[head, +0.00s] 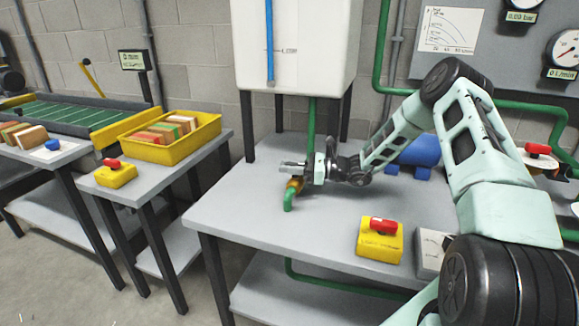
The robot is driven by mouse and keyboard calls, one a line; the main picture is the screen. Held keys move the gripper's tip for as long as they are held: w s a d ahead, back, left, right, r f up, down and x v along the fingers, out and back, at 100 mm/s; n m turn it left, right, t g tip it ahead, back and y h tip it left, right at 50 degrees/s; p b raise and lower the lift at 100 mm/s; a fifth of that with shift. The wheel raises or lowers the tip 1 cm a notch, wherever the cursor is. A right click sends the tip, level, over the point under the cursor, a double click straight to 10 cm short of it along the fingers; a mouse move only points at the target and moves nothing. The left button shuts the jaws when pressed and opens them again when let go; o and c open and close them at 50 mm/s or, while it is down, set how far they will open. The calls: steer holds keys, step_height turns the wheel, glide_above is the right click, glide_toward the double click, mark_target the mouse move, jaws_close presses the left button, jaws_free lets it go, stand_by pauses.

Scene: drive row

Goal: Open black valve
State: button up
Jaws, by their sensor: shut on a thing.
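A green pipe comes down from the white tank to the table and ends in a green spout (288,201). A brass-coloured valve body (294,185) sits on this pipe just above the spout. My gripper (292,165) reaches in from the right, level, with its fingers pointing left. It is shut on the top of this valve, just above the brass body. The fingers cover the handle, so its colour and its angle cannot be made out.
The white tank (322,45) with a blue level tube stands on black legs behind. A yellow box with a red switch (380,240) is at the table's front. A blue motor (418,150) and a red-handled valve (538,149) are to the right. The table's front left is clear.

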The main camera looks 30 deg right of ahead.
mark_target(290, 164)
steer(key=n+g+y, duration=0.1)
steer(key=g, duration=0.1)
steer(key=n+g+y, duration=0.1)
steer(key=n+g, duration=0.1)
steer(key=shift+s+a+f+b, duration=0.1)
steer(key=shift+s+b, duration=0.1)
steer(key=shift+b, duration=0.1)
steer(key=shift+s+n+g+y+b, duration=0.15)
steer(key=shift+n+g+y+b, duration=0.15)
steer(key=shift+n+g+y, duration=0.7)
steer(key=shift+g+h, duration=0.3)
steer(key=shift+g, duration=0.2)
steer(key=o, duration=1)
step_height(290, 164, up, 10)
steer(key=shift+r, duration=0.15)
